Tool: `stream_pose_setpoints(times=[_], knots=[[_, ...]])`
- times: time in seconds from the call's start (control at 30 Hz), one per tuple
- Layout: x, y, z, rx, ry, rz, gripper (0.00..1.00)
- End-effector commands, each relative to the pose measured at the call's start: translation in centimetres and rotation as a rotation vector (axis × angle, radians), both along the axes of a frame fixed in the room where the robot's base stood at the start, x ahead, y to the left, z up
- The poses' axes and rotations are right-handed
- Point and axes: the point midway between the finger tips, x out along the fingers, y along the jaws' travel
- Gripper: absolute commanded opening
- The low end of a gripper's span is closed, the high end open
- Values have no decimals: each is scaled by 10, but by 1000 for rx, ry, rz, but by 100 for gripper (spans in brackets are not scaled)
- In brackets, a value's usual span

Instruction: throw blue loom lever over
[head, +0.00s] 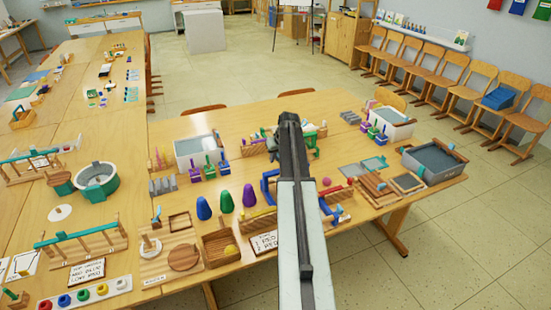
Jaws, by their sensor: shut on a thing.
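The blue loom (269,187) stands on the near table, in the middle of the view. Its blue side frames show on both sides of my arm, the right one (337,205) next to a wooden part. My arm crosses in front of the loom and hides its middle. I cannot make out its lever or how far over it lies. My gripper cannot be made out; it seems hidden behind my arm. A similar green frame (313,143) stands farther back, partly behind my arm.
Blue, green and purple cones (227,202) and a card with writing (263,243) are left of the loom. Wooden boards (374,189) and a grey tray (434,160) lie to the right. The near table (222,280) is crowded; the floor (440,240) at right is clear.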

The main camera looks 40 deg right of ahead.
Motion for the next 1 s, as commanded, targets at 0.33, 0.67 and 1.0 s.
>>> stream_pose_setpoints(times=[0.33,0.67,1.0], knots=[[-2,2,-1,6,5,0,0],[-1,4,-1,13,3,3,0],[2,6,0,38,-7,8,0]])
